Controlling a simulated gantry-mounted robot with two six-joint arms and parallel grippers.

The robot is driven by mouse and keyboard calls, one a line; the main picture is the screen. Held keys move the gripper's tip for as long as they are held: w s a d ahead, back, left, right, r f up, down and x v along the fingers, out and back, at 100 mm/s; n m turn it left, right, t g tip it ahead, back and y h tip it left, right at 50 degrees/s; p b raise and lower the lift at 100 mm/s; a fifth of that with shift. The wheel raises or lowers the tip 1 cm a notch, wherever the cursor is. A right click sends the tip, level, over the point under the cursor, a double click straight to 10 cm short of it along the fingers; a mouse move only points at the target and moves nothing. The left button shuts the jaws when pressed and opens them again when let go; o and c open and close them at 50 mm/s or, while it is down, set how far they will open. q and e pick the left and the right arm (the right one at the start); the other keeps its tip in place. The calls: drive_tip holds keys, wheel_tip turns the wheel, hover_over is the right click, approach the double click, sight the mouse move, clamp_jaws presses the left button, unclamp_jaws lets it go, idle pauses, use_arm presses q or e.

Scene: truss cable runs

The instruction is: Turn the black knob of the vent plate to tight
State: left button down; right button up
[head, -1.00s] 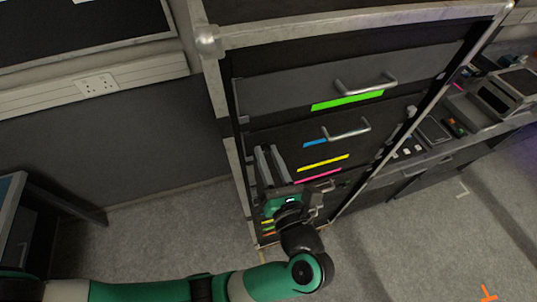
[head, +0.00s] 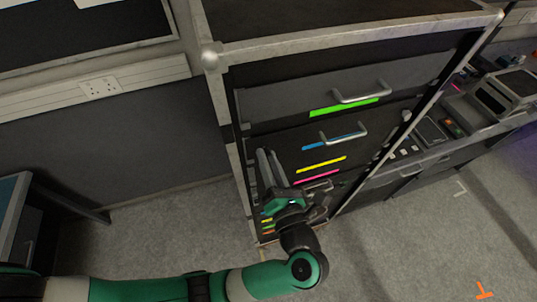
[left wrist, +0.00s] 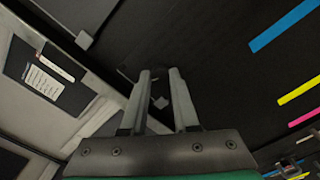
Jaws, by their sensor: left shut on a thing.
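My left gripper (head: 268,153) reaches up to the left part of the dark front of a tall drawer cabinet. In the left wrist view its two grey fingers (left wrist: 160,73) point at a dark panel (left wrist: 215,60) and are closed on a small dark thing between their tips. This appears to be the black knob (left wrist: 160,71), but it is dark on dark and mostly hidden by the fingers. Its turn position and any tight mark cannot be read. I cannot make out the vent plate's outline. My right gripper is not in view.
Metal drawer handles (head: 362,92) stick out to the right of the gripper, beside green, blue, yellow and pink strips. The cabinet's pale edge post (head: 222,120) stands close on the left. A wall socket (head: 100,88) is farther left. The grey floor in front is open.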

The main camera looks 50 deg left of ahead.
use_arm(q)
drive_tip(key=shift+m+p, duration=4.9)
drive_tip(key=shift+m, duration=1.6)
drive_tip(key=c, duration=0.7)
unclamp_jaws()
drive_tip(key=shift+o, duration=0.2)
